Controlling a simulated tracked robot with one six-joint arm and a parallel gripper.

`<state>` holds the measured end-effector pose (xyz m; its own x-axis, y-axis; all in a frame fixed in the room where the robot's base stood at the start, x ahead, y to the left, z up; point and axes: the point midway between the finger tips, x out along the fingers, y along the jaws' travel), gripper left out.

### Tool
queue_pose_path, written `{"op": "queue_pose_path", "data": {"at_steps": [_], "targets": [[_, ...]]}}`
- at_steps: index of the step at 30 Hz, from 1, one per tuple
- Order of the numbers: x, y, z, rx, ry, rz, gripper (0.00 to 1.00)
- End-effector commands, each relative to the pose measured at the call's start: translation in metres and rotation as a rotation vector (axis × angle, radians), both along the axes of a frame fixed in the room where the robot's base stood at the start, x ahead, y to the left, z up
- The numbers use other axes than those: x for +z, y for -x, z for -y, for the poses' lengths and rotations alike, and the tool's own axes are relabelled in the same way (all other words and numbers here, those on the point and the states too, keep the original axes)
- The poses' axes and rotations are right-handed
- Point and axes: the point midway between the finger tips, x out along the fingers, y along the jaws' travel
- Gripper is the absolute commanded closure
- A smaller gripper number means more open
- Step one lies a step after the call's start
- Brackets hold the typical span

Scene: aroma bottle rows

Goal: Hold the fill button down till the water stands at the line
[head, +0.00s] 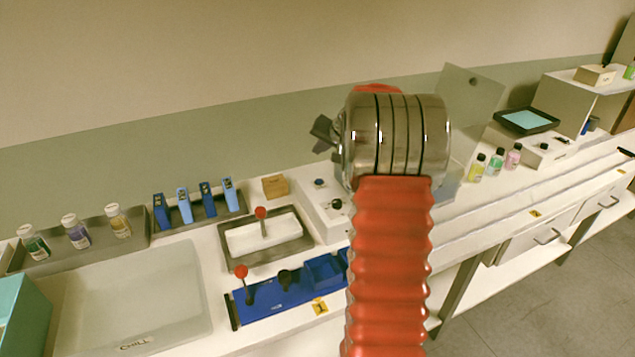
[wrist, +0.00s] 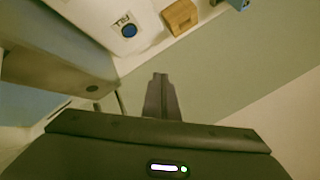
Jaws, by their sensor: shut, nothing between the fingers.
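The fill button looks to be the blue round button (wrist: 128,31) on a white box (wrist: 108,14), beside a small label, in the wrist view. In the head view the blue button (head: 319,183) sits on the back of the white box (head: 318,212), left of my arm. My gripper (head: 322,136) is shut and empty, raised above the bench. In the wrist view my gripper's fingertips (wrist: 160,76) are together, apart from the button. I cannot make out the water or its line; my arm hides part of the bench right of the box.
A wooden block (head: 275,186) stands left of the white box and also shows in the wrist view (wrist: 180,16). A tray with a red-knobbed lever (head: 261,214) and a blue fixture (head: 275,300) lie in front. Several bottles (head: 497,160) stand right of my arm. A grey panel (head: 470,95) rises behind.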

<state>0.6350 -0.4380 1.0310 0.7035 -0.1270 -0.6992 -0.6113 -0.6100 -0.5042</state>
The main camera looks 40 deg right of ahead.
Motion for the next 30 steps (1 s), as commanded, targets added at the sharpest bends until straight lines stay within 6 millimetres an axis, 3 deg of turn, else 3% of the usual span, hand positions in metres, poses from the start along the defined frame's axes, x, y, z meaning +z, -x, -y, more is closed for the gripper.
{"op": "queue_pose_path", "data": {"at_steps": [3,17,30], "targets": [[-0.003,0.000,0.007,-0.011,-0.001,0.004,1.00],[-0.008,0.000,0.006,-0.009,-0.002,0.003,1.00],[-0.049,0.000,0.005,-0.010,-0.004,0.002,1.00]]}}
